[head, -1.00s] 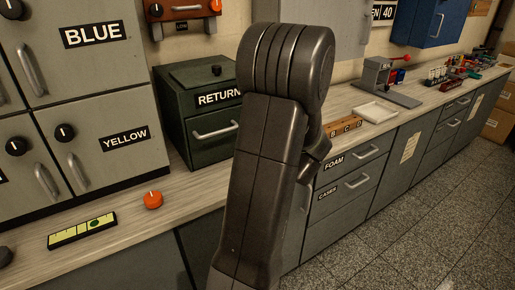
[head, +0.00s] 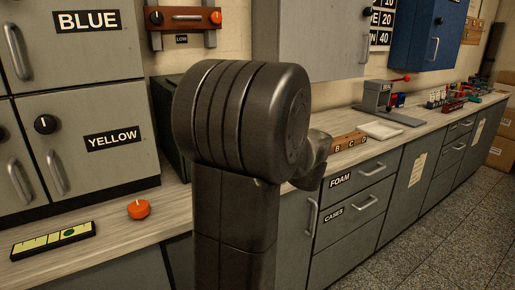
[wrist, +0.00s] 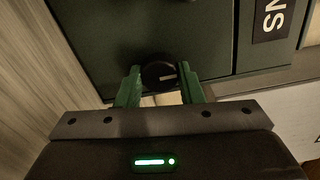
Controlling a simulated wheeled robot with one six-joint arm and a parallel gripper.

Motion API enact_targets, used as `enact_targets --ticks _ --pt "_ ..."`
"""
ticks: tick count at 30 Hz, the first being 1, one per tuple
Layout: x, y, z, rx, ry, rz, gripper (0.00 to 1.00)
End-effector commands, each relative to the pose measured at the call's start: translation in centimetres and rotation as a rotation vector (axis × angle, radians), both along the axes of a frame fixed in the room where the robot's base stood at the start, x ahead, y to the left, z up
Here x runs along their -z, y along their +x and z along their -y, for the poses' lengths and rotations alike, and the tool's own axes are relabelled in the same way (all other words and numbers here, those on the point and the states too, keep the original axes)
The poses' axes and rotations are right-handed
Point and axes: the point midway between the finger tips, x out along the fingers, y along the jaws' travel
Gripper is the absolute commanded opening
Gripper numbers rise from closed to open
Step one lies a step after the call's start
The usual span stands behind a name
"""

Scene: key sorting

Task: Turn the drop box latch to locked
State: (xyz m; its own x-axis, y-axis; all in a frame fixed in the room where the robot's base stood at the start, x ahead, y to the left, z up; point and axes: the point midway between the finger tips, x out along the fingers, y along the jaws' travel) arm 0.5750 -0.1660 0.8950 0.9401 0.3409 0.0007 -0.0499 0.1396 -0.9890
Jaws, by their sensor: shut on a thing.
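The dark green RETURNS drop box stands on the counter. In the head view my arm hides most of it, and only its left side (head: 168,125) shows. In the wrist view its dark green surface (wrist: 105,35) fills the top, with part of its label (wrist: 271,15) at the right. The latch is a round black knob (wrist: 158,76) with a short pale mark, which points to the right in that view. My gripper (wrist: 159,72) has its green fingers on both sides of the knob and is shut on it. My gripper is hidden in the head view.
Grey cabinets labelled BLUE and YELLOW (head: 80,110) stand at the left. An orange knob-like piece (head: 139,209) and a yellow-green strip (head: 53,241) lie on the counter in front.

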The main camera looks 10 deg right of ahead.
Motion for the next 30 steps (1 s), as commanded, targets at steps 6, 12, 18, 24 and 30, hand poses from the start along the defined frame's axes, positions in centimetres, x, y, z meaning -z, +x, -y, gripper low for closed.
enact_targets --ticks 6,12,18,24,30 --pt "0.0 0.0 0.0 -0.001 -0.009 0.001 0.11" --pt "0.0 0.0 0.0 -0.001 -0.008 0.001 0.11" --pt "0.0 0.0 0.0 -0.001 -0.007 0.002 0.56" --pt "0.0 0.0 0.0 0.000 -0.007 0.001 0.56" --pt "-0.1 -1.5 0.6 0.003 -0.007 0.001 0.56"
